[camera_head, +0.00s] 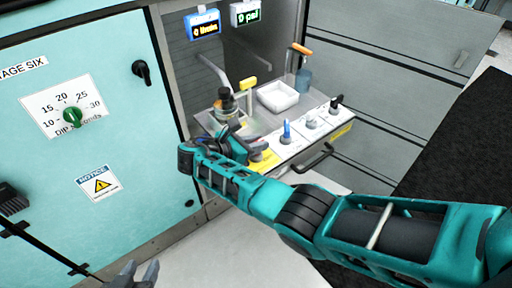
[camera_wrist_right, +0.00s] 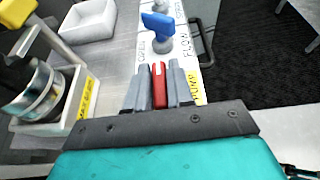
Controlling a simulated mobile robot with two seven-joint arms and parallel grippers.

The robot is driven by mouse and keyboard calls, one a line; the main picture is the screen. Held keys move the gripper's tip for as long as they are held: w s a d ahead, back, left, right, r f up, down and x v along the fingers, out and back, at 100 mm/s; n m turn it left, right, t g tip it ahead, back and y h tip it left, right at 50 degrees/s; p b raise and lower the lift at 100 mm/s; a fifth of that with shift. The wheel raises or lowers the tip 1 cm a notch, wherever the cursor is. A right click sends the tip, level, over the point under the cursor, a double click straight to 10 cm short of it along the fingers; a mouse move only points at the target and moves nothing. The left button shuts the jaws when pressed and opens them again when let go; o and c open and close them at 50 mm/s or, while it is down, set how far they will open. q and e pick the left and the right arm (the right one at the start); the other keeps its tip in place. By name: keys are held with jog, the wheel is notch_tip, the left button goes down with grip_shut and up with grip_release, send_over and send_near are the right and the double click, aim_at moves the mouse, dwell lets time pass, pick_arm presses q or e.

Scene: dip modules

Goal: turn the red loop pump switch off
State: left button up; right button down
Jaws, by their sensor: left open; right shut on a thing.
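The red switch (camera_wrist_right: 158,84) stands on the white panel strip (camera_wrist_right: 200,65) and shows between my right gripper's fingers in the right wrist view. My right gripper (camera_wrist_right: 160,76) is shut on it, one grey finger on each side. My left gripper (camera_head: 140,274) is at the bottom left edge of the head view, open, far from the panel.
A blue switch (camera_head: 286,131) stands beside the red one, with white and black switches further along. A green dial (camera_head: 73,117) is on the teal cabinet.

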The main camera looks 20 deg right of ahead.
jog(key=shift+m+g, duration=0.3)
jog(key=c, duration=1.1)
grip_release()
